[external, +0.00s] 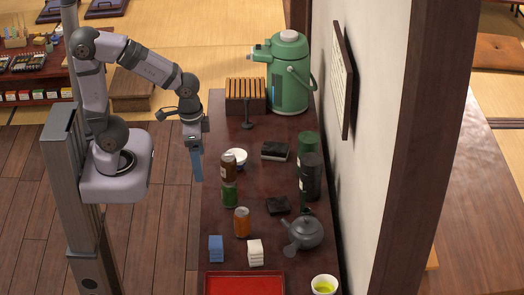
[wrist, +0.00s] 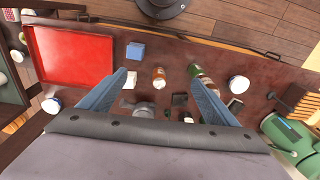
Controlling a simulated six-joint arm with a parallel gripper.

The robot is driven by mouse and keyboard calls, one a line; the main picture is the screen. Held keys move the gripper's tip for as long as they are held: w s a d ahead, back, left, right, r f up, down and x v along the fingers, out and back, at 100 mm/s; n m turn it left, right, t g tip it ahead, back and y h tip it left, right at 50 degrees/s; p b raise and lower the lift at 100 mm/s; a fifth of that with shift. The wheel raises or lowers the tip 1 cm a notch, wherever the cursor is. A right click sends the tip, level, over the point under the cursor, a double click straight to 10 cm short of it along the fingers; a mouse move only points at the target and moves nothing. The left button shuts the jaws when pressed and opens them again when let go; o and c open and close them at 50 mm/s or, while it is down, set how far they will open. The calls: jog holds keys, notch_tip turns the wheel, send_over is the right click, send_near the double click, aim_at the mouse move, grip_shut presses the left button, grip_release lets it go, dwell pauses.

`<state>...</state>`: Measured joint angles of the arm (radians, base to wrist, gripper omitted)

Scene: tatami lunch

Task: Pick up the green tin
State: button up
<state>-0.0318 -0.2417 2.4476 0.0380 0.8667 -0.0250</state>
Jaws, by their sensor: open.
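My gripper (external: 198,176) is open and empty, pointing down above the left edge of the dark table. In the wrist view my gripper (wrist: 160,78) shows two blue fingers spread wide. A short green can (external: 230,195) stands upright in front of a brown can (external: 228,167), right of and below my gripper. In the wrist view the green can (wrist: 194,70) is close to the right finger, which partly hides that area. A taller dark green tin (external: 308,143) stands by the wall, partly behind a black canister (external: 311,182).
An orange can (external: 241,222), blue block (external: 216,248), white block (external: 255,252), grey teapot (external: 303,232) and red tray (external: 245,284) are nearer the camera. A white bowl (external: 239,157) sits behind the brown can. A large green dispenser (external: 290,80) stands at the far end.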

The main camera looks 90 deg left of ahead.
jog(key=w+a+f+n+t+y+b, duration=0.1)
jog(key=w+a+f+t+b, duration=0.15)
jog(key=w+a, duration=0.45)
notch_tip(320, 180, up, 3)
jog(key=t+y+b, duration=0.1)
jog(key=t+b, duration=1.2)
jog(key=b, duration=0.1)
send_over(309, 141)
jog(key=s, duration=0.6)
notch_tip(309, 141, down, 20)
jog(key=s+a+m+t+h+b, duration=0.1)
jog(key=a+t+h+b, duration=0.1)
jog(key=shift+g, duration=0.25)
jog(key=shift+w+a+p, duration=0.15)
jog(key=shift+w+p, duration=0.95)
jog(key=shift+w, duration=2.55)
jog(key=shift+c, duration=0.4)
